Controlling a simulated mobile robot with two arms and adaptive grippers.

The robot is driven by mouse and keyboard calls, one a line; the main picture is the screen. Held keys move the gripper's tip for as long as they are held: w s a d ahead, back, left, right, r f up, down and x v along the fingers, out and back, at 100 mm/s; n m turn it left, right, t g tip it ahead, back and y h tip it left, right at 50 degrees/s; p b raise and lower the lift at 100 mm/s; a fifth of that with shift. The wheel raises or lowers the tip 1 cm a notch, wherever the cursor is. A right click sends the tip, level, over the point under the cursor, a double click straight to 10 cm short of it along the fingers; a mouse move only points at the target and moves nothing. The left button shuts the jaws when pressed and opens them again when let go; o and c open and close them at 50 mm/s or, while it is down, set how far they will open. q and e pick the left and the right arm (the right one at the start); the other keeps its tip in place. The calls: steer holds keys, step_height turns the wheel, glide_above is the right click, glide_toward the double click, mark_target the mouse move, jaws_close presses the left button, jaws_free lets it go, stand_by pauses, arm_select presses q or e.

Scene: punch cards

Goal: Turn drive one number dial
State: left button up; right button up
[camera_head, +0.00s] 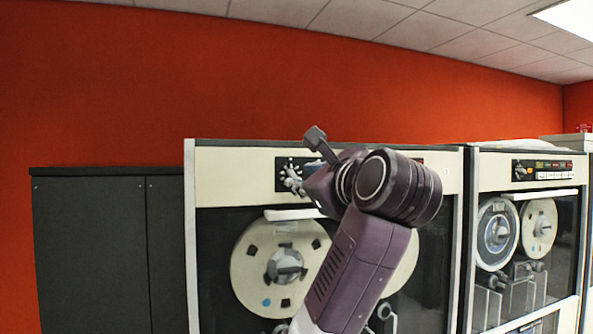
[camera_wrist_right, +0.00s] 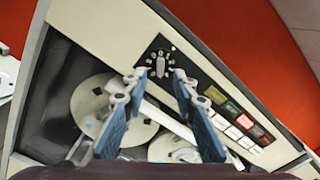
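The number dial (camera_wrist_right: 160,66) is a small grey knob ringed by pale marks on a black panel in the right wrist view. In the head view, its black panel (camera_head: 282,164) is at the top of the near tape drive, partly hidden by my right gripper. My right gripper (camera_head: 293,181) is in front of that panel. In the right wrist view my right gripper (camera_wrist_right: 159,82) is open, its two blue-padded fingers apart with nothing between them. The dial appears just beyond the fingertips, and I cannot tell whether they touch it. My left gripper is not in view.
The near drive has large tape reels (camera_head: 262,262) and a white bar below the panel. Coloured and white buttons (camera_wrist_right: 232,112) lie beside the dial panel. A second tape drive (camera_head: 500,158) stands at right, a dark cabinet (camera_head: 90,230) at left.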

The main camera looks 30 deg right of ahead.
mark_target(294, 176)
steer(key=p+x, duration=0.2)
steer(key=x, duration=0.2)
steer(key=shift+w+d, duration=0.15)
steer(key=shift+w, duration=0.2)
steer(key=shift+c, duration=0.3)
jaws_close()
